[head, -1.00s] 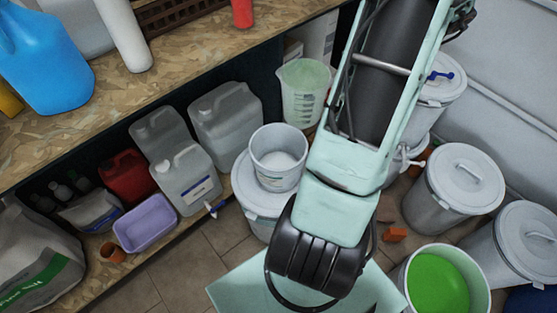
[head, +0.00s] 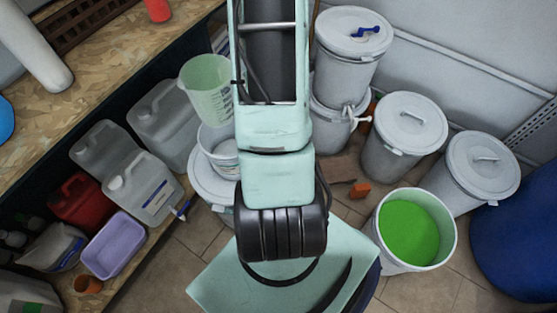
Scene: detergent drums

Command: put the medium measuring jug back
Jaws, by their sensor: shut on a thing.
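A translucent pale-green measuring jug (head: 207,92) with a graduated scale shows at the left edge of my arm. It is tilted and appears off the floor, overlapping the view of the white bucket behind and below it. Its right side is cut off by my arm. My gripper is hidden behind my arm, so its fingers and its contact with the jug do not show. No second jug is visible for comparing size.
A white bucket (head: 220,155) stands on a lidded drum (head: 208,187). Jerrycans (head: 145,190) and a lilac basin (head: 113,245) fill the lower shelf. The wooden worktop (head: 110,75) is above. Lidded drums (head: 403,135) and a green-filled bucket (head: 412,232) stand right.

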